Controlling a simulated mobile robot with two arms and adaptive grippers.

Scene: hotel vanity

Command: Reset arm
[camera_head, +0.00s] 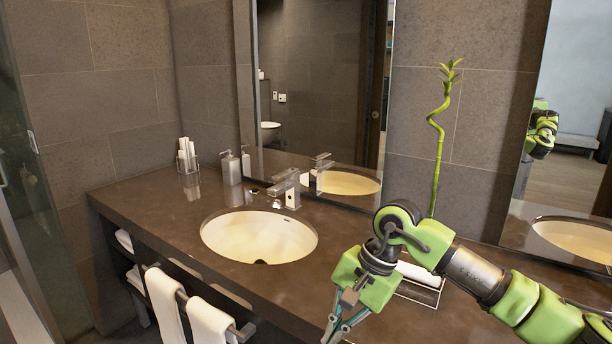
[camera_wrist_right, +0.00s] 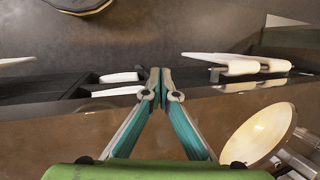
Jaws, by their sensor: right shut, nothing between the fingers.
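My right arm comes in from the right in the head view, green and grey, over the front of the dark counter. Its gripper (camera_head: 340,325) points down near the counter's front edge, right of the sink. In the right wrist view the two teal-sided fingers of the right gripper (camera_wrist_right: 161,76) meet at their tips, with nothing between them. My left gripper does not show in either view.
A tray (camera_head: 425,290) lies behind my right arm, near a bamboo stalk (camera_head: 437,150). White towels (camera_head: 207,318) hang in front.

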